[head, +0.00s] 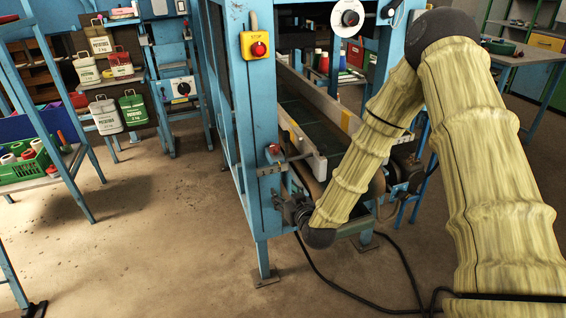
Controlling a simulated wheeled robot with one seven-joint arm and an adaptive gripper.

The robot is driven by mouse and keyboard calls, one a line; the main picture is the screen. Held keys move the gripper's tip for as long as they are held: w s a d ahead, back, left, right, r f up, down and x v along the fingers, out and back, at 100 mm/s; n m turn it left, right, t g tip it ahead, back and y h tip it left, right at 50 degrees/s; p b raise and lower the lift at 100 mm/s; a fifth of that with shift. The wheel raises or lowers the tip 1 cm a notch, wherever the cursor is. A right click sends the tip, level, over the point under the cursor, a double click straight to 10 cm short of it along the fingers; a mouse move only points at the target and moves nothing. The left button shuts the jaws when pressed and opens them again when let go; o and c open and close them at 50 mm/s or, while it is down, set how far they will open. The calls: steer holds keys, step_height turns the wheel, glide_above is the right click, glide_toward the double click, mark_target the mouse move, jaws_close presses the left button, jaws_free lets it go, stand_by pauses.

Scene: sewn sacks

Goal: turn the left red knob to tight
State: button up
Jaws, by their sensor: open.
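The left red knob (274,150) sits on a bracket on the front left blue post of the machine (262,205), at the end of the conveyor. My gripper (282,201) is low in front of that post, below the knob and apart from it. It shows small and dark at the end of my sleeved arm, and its fingers are hard to make out. It appears open and empty. My forearm crosses in front of the machine's right side and hides part of it. The knob's tight mark cannot be read at this size.
A yellow stop box with a red button (258,48) is higher on the same post. A white dial (349,18) is above the conveyor (320,130). Black cables (335,283) lie on the floor. Hanging sacks (105,112) and a green crate (22,168) are left. The floor between is clear.

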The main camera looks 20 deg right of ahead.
mark_target(278, 152)
steer(key=w+d+r+t+b, duration=0.1)
steer(key=w+d+r+t, duration=0.2)
steer(key=r, duration=0.4)
steer(key=shift+h, duration=0.4)
steer(key=w, duration=0.4)
steer(key=w+p, duration=0.1)
steer(key=w, duration=0.3)
steer(key=w+a, duration=0.1)
steer(key=w, duration=0.3)
steer(key=shift+a+r, duration=0.1)
steer(key=shift+r, duration=0.25)
steer(key=c, duration=1)
